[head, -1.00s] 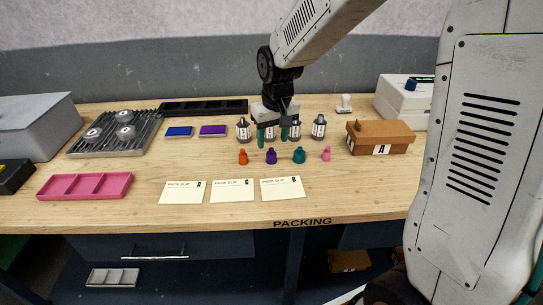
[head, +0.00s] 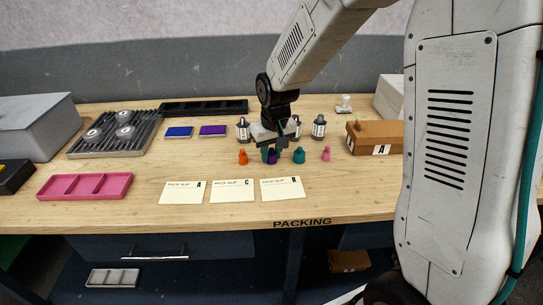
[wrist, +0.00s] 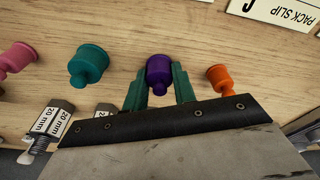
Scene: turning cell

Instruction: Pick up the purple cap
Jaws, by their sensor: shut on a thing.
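The purple cap (wrist: 159,70) stands between the two green fingers of my gripper (wrist: 160,88) in the wrist view, with a finger against each side. In the head view the purple cap (head: 272,158) is partly hidden by my gripper (head: 271,154), which is down at the row of caps. My gripper is shut on the purple cap. The cap appears still at table level; whether it touches the wood cannot be told.
The orange cap (head: 243,157) is close on the left, the teal cap (head: 299,156) close on the right, and the pink cap (head: 326,154) farther right. Pack slips (head: 232,191) lie in front. A cardboard box (head: 375,137) is at right.

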